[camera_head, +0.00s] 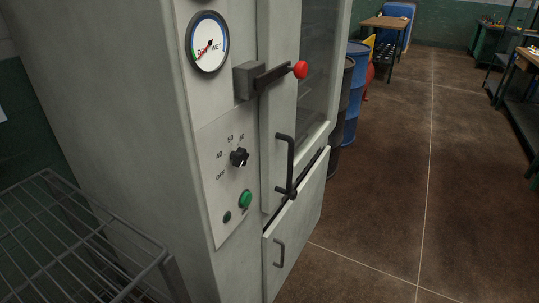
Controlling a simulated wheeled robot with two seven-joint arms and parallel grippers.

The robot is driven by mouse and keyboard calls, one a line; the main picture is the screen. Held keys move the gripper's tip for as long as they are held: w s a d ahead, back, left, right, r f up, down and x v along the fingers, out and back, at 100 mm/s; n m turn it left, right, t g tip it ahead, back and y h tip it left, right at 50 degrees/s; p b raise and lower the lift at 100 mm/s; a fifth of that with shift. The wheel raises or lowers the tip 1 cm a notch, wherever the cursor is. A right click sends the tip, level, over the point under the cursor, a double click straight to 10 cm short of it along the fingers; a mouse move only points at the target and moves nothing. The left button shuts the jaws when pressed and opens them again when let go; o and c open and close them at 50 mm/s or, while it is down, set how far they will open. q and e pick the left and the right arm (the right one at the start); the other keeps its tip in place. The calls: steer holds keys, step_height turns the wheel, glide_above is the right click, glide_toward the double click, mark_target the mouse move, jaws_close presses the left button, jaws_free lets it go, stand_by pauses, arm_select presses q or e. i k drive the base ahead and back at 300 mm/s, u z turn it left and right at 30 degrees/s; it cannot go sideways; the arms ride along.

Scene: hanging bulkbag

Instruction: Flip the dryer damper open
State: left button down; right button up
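A tall pale grey dryer cabinet (150,110) stands close in front of me, filling the left and middle of the view. A dark lever (272,78) with a red ball knob (300,69) sticks out to the right from a grey block (245,82) near its top; this looks like the damper handle. The lever lies close to level, its knob end slightly higher. A round DRY/WET gauge (207,42) is above left of it, its red needle pointing to the lower left. Neither of my grippers is in view.
Below the lever are a black rotary knob (239,157), a green button (245,199), a black door handle (287,168) and a lower panel with a small handle (279,254). A wire rack (90,240) stands at lower left.

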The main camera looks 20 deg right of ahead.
mark_target(294, 194)
steer(key=k, duration=1.35)
steer(key=z, duration=0.35)
steer(key=i, duration=0.5)
steer(key=z, duration=0.8)
steer(key=i, duration=0.9)
steer(key=u, duration=0.55)
steer(key=i, duration=0.75)
steer(key=u, duration=0.6)
